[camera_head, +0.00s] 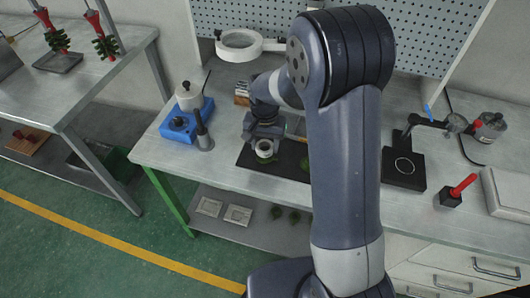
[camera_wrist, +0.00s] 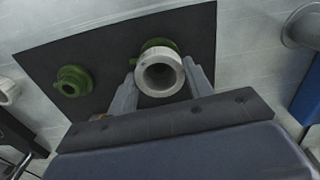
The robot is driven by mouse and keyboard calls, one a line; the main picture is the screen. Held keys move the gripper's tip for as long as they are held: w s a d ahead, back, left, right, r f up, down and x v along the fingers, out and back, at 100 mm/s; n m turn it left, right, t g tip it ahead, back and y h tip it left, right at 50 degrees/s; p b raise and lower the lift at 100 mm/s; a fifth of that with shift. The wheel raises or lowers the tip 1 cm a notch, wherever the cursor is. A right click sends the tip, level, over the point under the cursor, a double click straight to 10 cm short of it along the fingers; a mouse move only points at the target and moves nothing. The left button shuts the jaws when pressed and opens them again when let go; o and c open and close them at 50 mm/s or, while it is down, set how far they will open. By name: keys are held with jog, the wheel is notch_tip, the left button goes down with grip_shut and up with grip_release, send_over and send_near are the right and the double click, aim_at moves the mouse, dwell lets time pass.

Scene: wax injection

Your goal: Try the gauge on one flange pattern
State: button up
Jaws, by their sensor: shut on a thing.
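My gripper (camera_head: 264,143) is shut on a pale, thick-walled ring gauge (camera_head: 262,154) over the black mat on the bench. In the wrist view, the fingers of my gripper (camera_wrist: 160,78) grip the ring gauge (camera_wrist: 160,92) from both sides, and its open bore faces the camera. A green flange pattern (camera_wrist: 157,43) shows partly behind the gauge; I cannot tell whether they touch. A second green flange pattern (camera_wrist: 73,81) lies to the left on the black mat (camera_wrist: 110,45), clear of the gripper.
A blue unit (camera_head: 177,128) with a white pot (camera_head: 189,96) and a grey nozzle-like piece (camera_head: 203,138) stand left of the mat. A ring magnifier (camera_head: 238,43) is behind. Right of my arm are a black block (camera_head: 403,178) and a red-handled tool (camera_head: 462,186).

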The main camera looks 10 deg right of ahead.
jog(key=shift+f+b, duration=0.8)
jog(key=shift+f, duration=0.4)
dwell(2.0)
jog(key=shift+r, duration=0.15)
jog(key=shift+r+p, duration=2.35)
jog(key=shift+r, duration=0.75)
